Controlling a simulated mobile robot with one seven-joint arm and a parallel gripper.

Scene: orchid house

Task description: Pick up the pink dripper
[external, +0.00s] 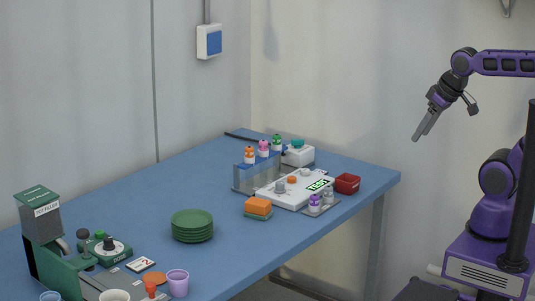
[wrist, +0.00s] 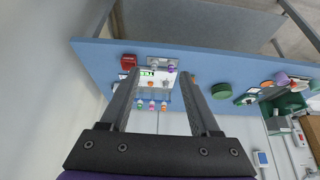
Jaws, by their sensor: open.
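The pink dripper (external: 264,146) stands upright in a clear rack (external: 242,178) on the blue table, between an orange-topped dripper (external: 249,155) and a green-topped one (external: 277,141). Its lower part is partly hidden by the rack. In the wrist view the pink dripper (wrist: 152,105) is small, in the middle of a row of three between my fingers in the picture. My gripper (external: 417,138) is open and empty, high up and well to the right of the rack, beyond the table edge. Its two fingers (wrist: 158,78) also show in the wrist view.
By the rack are a white scale (external: 268,196) with a green display, a red box (external: 347,183), a small tray with a purple-topped dripper (external: 314,201), and a sponge (external: 258,206). Green plates (external: 192,225) and a pot filler (external: 41,222) stand left.

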